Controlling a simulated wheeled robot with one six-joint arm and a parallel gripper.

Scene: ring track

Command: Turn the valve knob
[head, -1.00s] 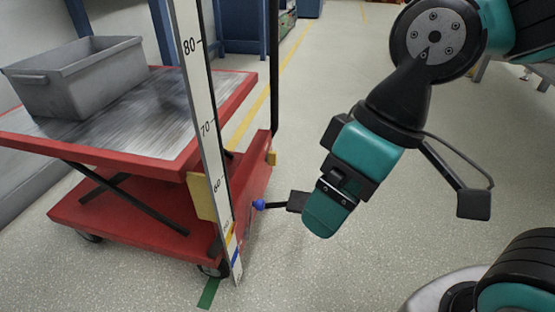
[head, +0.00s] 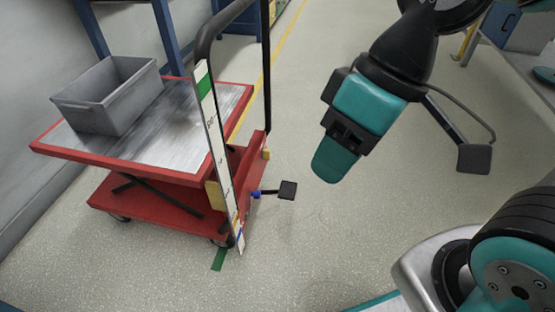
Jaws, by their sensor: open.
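The valve knob (head: 256,195) is a small blue knob low on the end of a red lift cart (head: 170,216), beside the inner end of a black pedal arm. My gripper (head: 336,160), with black and teal parts, hangs up and to the right of the knob in the picture, apart from it. It is open and holds nothing that I can see. Only one teal fingertip shows clearly; the other finger is hidden.
A black foot pedal (head: 288,190) sticks out from the cart beside the knob. A tall marked scale (head: 216,150) and a black handle (head: 268,70) rise at the cart's end. A grey bin (head: 108,100) stands on the cart top. The floor right of the cart is clear.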

